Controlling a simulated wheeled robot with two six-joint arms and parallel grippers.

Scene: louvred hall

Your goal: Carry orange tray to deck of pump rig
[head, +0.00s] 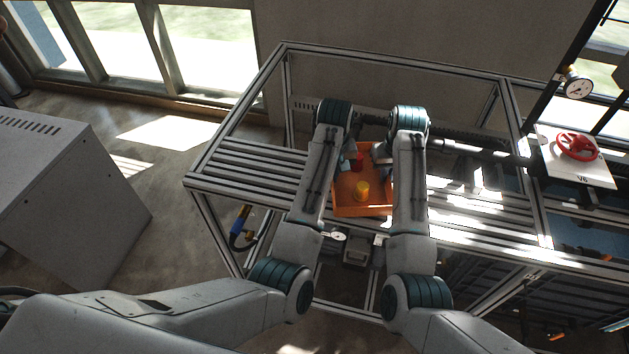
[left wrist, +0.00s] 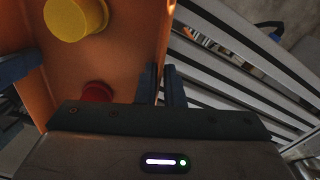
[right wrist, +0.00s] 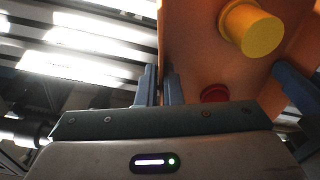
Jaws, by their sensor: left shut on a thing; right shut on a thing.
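The orange tray (head: 350,207) is between my two forearms, over the slatted deck (head: 250,168) of the pump rig. It holds a yellow cylinder (head: 362,190) and a red piece (head: 356,162). My left gripper (left wrist: 162,88) is shut on one side wall of the tray. My right gripper (right wrist: 160,88) is shut on the opposite wall. In the head view my arms partly cover both grippers and the tray's far part. I cannot tell whether the tray's underside touches the slats.
A red handwheel (head: 577,147) on a white panel and a pressure gauge (head: 577,88) stand at the right. Bare slats lie left and right of the tray. A grey cabinet (head: 70,200) stands at the left. A frame rail (head: 400,60) runs along the back.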

